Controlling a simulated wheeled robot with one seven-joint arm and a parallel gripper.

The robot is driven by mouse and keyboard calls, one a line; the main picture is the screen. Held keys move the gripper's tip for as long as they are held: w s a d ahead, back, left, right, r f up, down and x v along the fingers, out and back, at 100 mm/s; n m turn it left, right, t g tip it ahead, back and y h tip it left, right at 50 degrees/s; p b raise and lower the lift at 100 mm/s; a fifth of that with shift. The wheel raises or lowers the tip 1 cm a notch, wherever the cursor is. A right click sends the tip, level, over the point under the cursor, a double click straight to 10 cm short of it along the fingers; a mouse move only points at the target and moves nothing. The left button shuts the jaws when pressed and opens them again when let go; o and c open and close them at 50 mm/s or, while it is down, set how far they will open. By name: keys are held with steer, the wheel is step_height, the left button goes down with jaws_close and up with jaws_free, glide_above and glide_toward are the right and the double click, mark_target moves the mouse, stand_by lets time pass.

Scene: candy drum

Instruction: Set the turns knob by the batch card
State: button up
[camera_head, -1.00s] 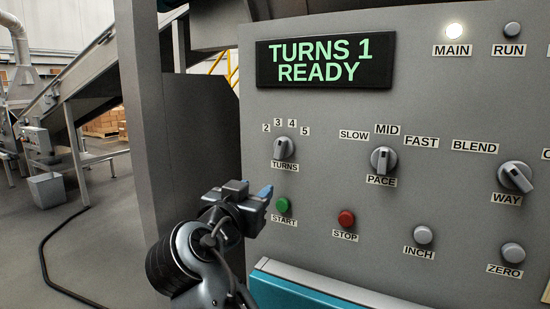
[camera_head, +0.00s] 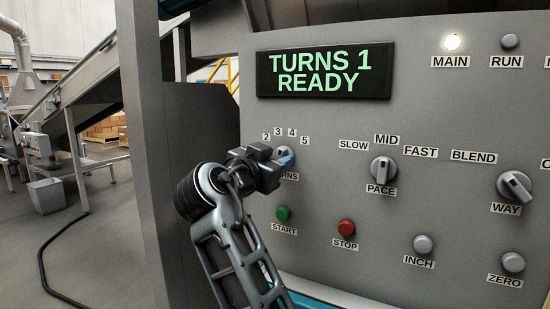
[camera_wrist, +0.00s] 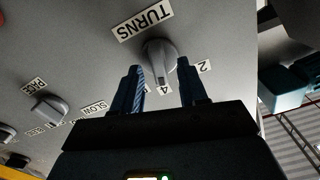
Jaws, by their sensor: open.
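The turns knob (camera_head: 283,150) is a grey dial on the panel, under the marks 2, 3, 4 and 5. In the head view my gripper (camera_head: 287,161) is in front of it and hides part of it and its TURNS label. In the wrist view the knob (camera_wrist: 160,52) lies just beyond and between my two blue-tipped fingers, which stand apart with gaps to either side. I cannot tell for sure which mark the knob points at. The display (camera_head: 323,73) reads TURNS 1 READY. I see no readable batch card.
The PACE knob (camera_head: 383,169) and WAY knob (camera_head: 514,186) are to the right. The green START button (camera_head: 283,213) and red STOP button (camera_head: 346,228) are below my gripper. INCH (camera_head: 423,244) and ZERO (camera_head: 513,262) are lower right. The MAIN lamp (camera_head: 452,42) is lit.

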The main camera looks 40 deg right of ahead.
steer(key=shift+d, duration=0.1)
steer(key=shift+c, duration=0.4)
jaws_close()
steer(key=shift+n, duration=0.3)
steer(key=n+p, duration=0.2)
steer(key=n, duration=0.1)
steer(key=shift+w, duration=0.1)
steer(key=shift+n+p, duration=0.5)
steer(key=shift+n, duration=0.6)
steer(key=shift+w, duration=0.1)
steer(key=shift+o, duration=0.4)
jaws_free()
